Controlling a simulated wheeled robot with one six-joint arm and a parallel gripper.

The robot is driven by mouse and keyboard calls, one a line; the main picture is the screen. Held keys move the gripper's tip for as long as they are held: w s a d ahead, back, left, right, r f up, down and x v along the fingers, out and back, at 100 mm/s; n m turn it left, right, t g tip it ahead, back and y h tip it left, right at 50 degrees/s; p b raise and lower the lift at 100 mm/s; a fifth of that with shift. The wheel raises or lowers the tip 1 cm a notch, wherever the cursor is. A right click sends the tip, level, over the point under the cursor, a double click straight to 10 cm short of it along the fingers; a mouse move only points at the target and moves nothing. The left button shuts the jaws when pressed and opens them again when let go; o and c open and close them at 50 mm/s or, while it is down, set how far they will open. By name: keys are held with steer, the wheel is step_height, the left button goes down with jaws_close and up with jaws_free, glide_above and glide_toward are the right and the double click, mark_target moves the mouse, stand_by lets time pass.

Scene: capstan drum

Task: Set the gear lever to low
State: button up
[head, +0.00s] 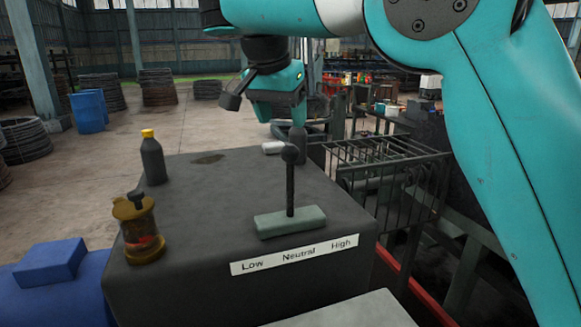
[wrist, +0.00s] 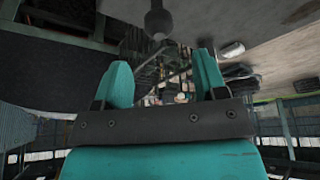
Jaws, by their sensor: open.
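The gear lever (head: 290,190) is a dark rod with a round black knob (head: 290,153), standing about upright from the middle of a grey-green base plate (head: 272,224). A white label (head: 295,254) in front reads Low on the left, Neutral in the middle and High on the right. The lever stands about in line with Neutral. My gripper (head: 283,113) is above and behind the knob in the head view, apart from it. In the wrist view, my gripper (wrist: 163,70) has its two teal fingers spread with nothing between them, and the dark knob (wrist: 158,22) shows beyond them at the top.
A yellow-capped dark bottle (head: 152,160) and a brass-coloured canister (head: 140,232) stand on the left of the dark housing top (head: 215,200). A small pale block (head: 272,147) and another dark bottle (head: 299,142) are at the back. Metal railing (head: 385,175) runs along the right.

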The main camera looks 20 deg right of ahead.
mark_target(284, 148)
steer(key=b+x, duration=0.4)
steer(key=x, duration=0.5)
jaws_close()
steer(key=shift+a+r, duration=0.1)
steer(key=shift+a, duration=0.5)
steer(key=a+f+p, duration=0.2)
steer(key=a, duration=0.5)
steer(key=shift+p, duration=0.3)
steer(key=shift+s+a+f, duration=0.1)
steer(key=shift+a+f, duration=0.15)
